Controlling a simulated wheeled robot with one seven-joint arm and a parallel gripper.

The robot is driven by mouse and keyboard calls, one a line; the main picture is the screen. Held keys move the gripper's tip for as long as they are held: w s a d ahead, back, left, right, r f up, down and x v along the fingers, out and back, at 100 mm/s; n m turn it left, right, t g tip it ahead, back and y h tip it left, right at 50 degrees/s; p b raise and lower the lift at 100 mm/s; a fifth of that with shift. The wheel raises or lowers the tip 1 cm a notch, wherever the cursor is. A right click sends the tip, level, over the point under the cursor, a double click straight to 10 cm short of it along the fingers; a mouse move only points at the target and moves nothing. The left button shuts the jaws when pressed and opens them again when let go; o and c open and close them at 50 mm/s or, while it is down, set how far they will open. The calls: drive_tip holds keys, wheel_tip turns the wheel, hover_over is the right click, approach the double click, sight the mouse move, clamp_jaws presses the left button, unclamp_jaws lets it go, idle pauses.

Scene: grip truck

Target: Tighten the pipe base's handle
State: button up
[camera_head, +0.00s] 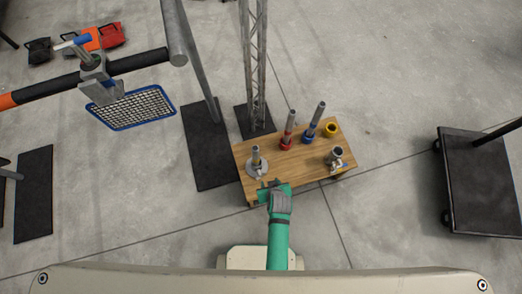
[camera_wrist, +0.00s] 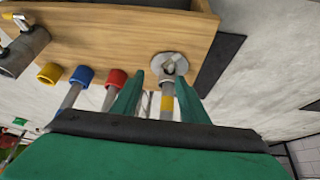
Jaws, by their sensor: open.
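The pipe base (camera_head: 257,173) is a round grey metal flange at the left end of the wooden table, with a short upright pipe (camera_head: 255,154) in it. In the wrist view the flange (camera_wrist: 158,68) shows ahead, with a small metal handle-like part (camera_wrist: 172,65) at its middle, and the pipe has a yellow band (camera_wrist: 167,102). My green gripper (camera_head: 271,183) is open at the table's near edge, just in front of the base. In the wrist view its fingertips (camera_wrist: 159,80) are apart, with the pipe showing between them. Contact cannot be told.
The wooden table (camera_head: 300,168) also bears a red-collared pipe (camera_head: 287,136), a blue-collared pipe (camera_head: 312,128), a yellow ring (camera_head: 330,128) and a metal cylinder with a clamp (camera_head: 336,156). A lattice truss (camera_head: 254,60) stands behind. A black cart (camera_head: 482,185) is at right.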

sight(261, 174)
drive_tip(key=shift+n+g+y, duration=0.3)
drive_tip(key=shift+g+y, duration=0.2)
drive_tip(key=shift+g, duration=0.4)
drive_tip(key=w+x, duration=0.1)
drive_tip(key=x, duration=0.4)
drive_tip(key=a+x, duration=0.1)
drive_tip(key=x, duration=0.3)
drive_tip(key=w+r+x, duration=0.1)
drive_tip(key=x, duration=0.4)
drive_tip(key=shift+w+a+f, duration=0.15)
drive_tip(key=shift+w+a, duration=0.1)
drive_tip(key=shift+w, duration=0.15)
